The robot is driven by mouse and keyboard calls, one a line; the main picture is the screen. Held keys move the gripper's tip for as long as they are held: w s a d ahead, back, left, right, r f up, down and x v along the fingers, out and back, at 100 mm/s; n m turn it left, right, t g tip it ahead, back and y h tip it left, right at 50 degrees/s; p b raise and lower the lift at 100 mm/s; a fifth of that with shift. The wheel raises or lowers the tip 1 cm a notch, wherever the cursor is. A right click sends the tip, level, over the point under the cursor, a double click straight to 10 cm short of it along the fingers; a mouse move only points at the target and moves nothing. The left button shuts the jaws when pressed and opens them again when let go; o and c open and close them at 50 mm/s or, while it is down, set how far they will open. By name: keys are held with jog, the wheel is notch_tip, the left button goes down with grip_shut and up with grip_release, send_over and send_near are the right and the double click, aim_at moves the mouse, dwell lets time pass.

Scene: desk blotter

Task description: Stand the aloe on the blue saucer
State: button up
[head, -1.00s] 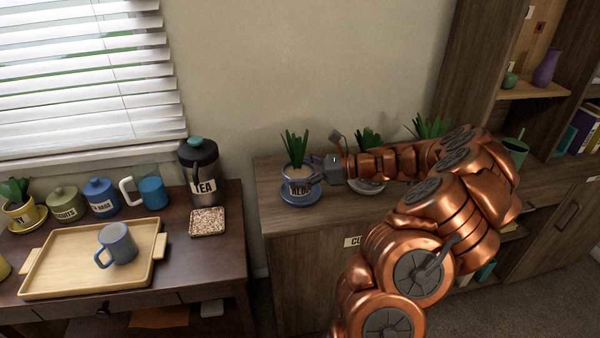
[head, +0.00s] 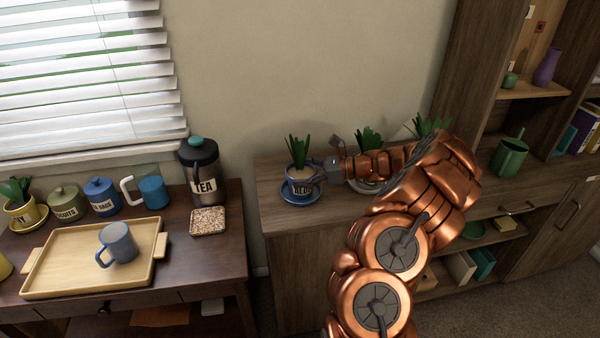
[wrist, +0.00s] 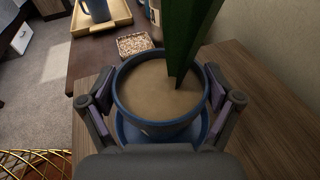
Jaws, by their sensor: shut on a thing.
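The aloe in its blue pot (head: 298,178) has dark green leaves, pale soil and a partly hidden label. It is upright over the blue saucer (head: 286,197) on the low wooden cabinet. My gripper (head: 313,174) comes from the right and is shut on the pot. In the wrist view, the fingers (wrist: 160,101) grip the pot (wrist: 125,112) on both sides. The blue saucer (wrist: 202,135) shows beneath the pot. The pot hides most of the saucer, and I cannot tell whether its base touches it.
A second potted plant (head: 368,138) stands close right, partly behind my arm, with a third plant (head: 432,124) beyond. On the left desk are a tea canister (head: 201,172), a speckled coaster (head: 208,222) and a tray (head: 65,281).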

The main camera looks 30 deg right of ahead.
jog(key=o, duration=1.3)
jog(key=shift+c, duration=0.2)
